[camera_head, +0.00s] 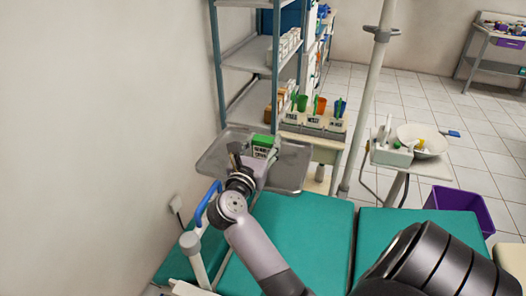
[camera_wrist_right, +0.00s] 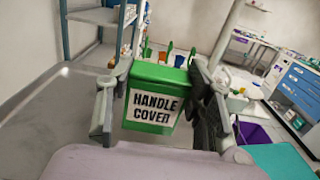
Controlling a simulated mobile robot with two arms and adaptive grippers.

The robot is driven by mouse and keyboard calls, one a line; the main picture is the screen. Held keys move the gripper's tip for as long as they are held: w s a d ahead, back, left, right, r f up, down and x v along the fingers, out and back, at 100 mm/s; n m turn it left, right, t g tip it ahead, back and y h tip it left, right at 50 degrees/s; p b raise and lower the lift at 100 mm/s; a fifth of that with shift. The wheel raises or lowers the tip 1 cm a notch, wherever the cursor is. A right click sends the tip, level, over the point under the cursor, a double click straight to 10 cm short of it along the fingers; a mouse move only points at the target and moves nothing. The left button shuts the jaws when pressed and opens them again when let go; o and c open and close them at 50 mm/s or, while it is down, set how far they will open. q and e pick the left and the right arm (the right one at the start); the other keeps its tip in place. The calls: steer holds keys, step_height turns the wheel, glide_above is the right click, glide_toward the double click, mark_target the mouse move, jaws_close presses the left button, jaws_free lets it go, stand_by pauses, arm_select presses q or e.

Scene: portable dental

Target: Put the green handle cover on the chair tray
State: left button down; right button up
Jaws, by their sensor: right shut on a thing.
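The green handle cover (camera_wrist_right: 155,97) is a green box with a white label reading "HANDLE COVER". My right gripper (camera_wrist_right: 160,100) is shut on it, with one finger at each side in the right wrist view. In the head view the cover (camera_head: 262,141) and my right gripper (camera_head: 254,152) are over the grey metal chair tray (camera_head: 294,170). I cannot tell whether the cover touches the tray. Part of the tray is hidden behind my right arm and gripper. My left gripper is not in view.
The teal dental chair (camera_head: 306,235) lies below the tray. A blue chair armrest (camera_head: 207,202) is left of my arm. A grey pole (camera_head: 369,90) rises right of the tray. A shelf rack (camera_head: 247,55) and a stand with colored cups (camera_head: 314,121) are behind it. A purple bin (camera_head: 459,207) is at right.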

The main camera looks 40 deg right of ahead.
mark_target(262, 154)
steer(key=shift+f, duration=1.3)
steer(key=shift+f, duration=0.25)
steer(key=o, duration=0.8)
steer(key=shift+r, duration=0.15)
steer(key=shift+o, duration=0.2)
